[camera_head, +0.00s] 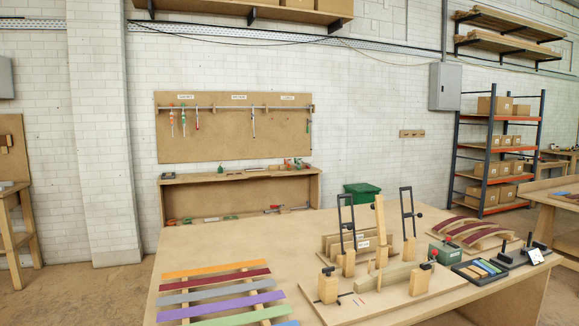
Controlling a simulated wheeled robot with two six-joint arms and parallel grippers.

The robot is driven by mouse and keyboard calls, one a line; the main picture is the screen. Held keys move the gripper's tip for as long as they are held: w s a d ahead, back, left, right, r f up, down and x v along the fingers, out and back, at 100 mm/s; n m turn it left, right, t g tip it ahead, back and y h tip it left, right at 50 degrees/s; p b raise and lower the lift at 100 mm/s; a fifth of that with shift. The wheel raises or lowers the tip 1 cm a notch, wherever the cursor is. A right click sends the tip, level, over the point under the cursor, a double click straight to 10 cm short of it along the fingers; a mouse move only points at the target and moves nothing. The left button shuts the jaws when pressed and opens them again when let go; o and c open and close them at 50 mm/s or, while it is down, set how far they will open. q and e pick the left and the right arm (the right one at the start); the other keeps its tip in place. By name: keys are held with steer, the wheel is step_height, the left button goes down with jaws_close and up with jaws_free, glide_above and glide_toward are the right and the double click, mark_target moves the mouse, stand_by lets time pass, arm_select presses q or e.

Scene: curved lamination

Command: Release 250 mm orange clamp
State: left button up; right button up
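Neither of my grippers shows in the head view. I cannot pick out a clearly orange clamp or read any 250 mm marking. Several slim clamps hang on the brown wall board (225,145); a red-handled one (197,120) is among those at its left. On the large table a wooden form (395,275) stands on a base board, with two tall dark clamps, a left one (341,222) and a right one (403,208), upright at it. Small red-tipped clamp parts (426,267) sit at the front blocks. Whether these parts grip anything is too small to tell.
Coloured strips (215,299) lie across wooden rails at the table's front left. Curved laminated pieces (470,232), a green box (447,254) and a dark tray (480,270) stand at the right. A green bin (362,192) is behind the table. The table's back left is clear.

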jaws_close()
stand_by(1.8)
